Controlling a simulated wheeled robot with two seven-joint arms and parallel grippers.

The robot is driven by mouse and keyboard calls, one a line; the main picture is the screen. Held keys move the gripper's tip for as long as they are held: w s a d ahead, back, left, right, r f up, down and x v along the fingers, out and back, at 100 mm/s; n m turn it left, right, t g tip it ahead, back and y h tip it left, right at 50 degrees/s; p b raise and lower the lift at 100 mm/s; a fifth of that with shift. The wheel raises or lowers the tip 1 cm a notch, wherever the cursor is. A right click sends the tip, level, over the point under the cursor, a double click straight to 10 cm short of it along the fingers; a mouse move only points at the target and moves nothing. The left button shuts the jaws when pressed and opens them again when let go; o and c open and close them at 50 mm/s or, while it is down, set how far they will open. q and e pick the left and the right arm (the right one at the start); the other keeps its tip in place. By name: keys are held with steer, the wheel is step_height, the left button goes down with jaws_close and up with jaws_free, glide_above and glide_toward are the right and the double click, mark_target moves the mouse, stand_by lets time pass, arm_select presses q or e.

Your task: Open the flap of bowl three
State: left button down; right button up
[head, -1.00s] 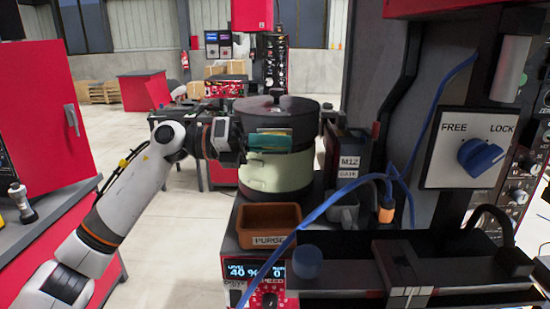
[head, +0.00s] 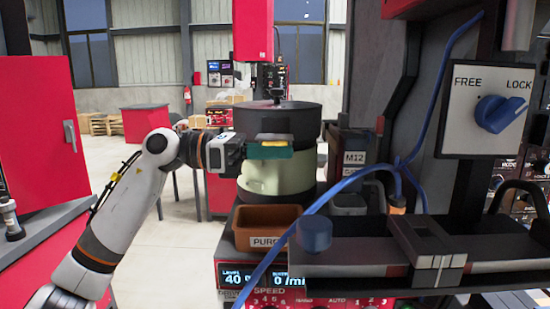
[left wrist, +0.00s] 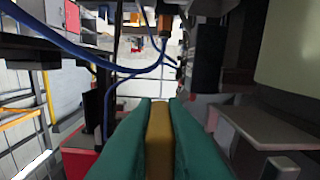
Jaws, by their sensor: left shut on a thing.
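A feeder bowl with a black upper part (head: 290,116) and a pale green drum (head: 265,180) stands left of the machine in the head view. I cannot read a bowl number on it. My left gripper (head: 284,150) has teal fingers and lies across the front of the bowl, coming from the left. It is shut on a yellow tab (head: 275,138), which shows just above the fingers. In the left wrist view the yellow tab (left wrist: 159,140) is squeezed between both teal fingers. Whether the tab is part of the flap, and how far the flap stands open, is hidden. My right gripper is out of view.
A brown PURGE tray (head: 266,222) sits below the bowl. A blue cable (head: 345,185) runs across the front right. A dark M12 bin (head: 352,150) stands close right of the bowl. A FREE/LOCK panel (head: 487,80) is at the right. Open floor lies left.

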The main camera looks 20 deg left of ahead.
arm_select(q)
steer(key=shift+f+m, duration=0.1)
steer(key=shift+m, duration=0.2)
steer(key=c, duration=1.5)
jaws_free()
steer(key=shift+b+v, duration=1.25)
steer(key=shift+v, duration=4.85)
